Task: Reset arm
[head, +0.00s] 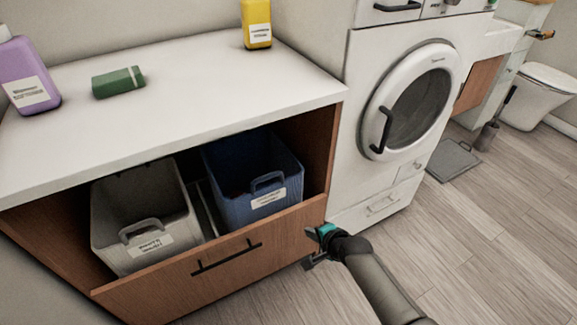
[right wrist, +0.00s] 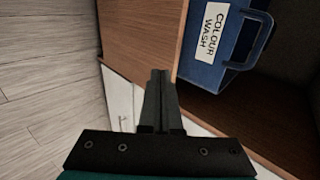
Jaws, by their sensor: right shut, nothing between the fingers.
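My right gripper (head: 316,247) is at the right end of the open drawer's wooden front (head: 180,280), low and close to its corner. I cannot tell whether it touches the wood. In the right wrist view its fingers (right wrist: 159,80) are together with nothing between them. They point along the side of the drawer front, near the blue bin (right wrist: 225,40) labelled "COLOUR WASH". My left gripper is out of view.
The pulled-out drawer holds a white bin (head: 140,215) and the blue bin (head: 250,200). A washing machine (head: 365,55) stands right.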

